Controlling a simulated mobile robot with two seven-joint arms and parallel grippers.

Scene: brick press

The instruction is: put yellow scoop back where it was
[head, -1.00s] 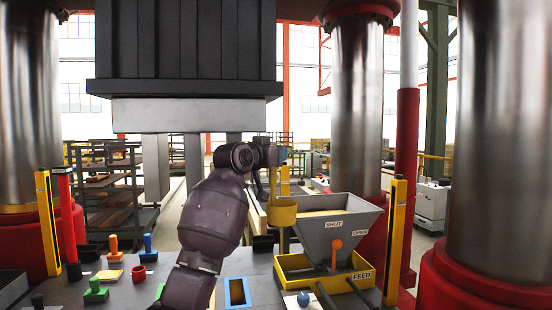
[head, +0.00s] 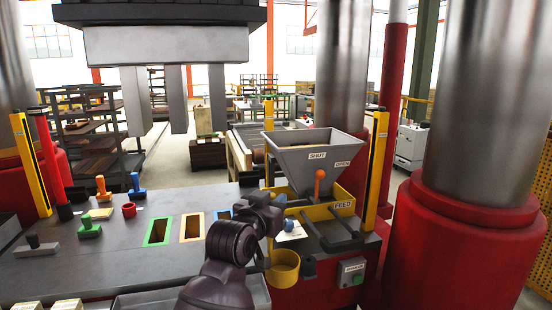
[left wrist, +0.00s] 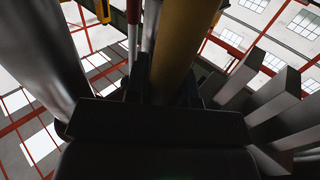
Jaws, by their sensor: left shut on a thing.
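The yellow scoop (head: 284,268) is a round cup, held low in front of the yellow feed tray (head: 345,212), by the bench's front edge. My left gripper (head: 272,240) is shut on its handle; my wrist and forearm partly hide the grip in the head view. In the left wrist view the yellow handle (left wrist: 175,50) rises from between the dark jaws. Whether the scoop touches anything is unclear. My right gripper is not in view.
The grey hopper (head: 315,160), with an orange lever (head: 319,183), stands above the tray. A green button box (head: 351,272) is at the front right.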

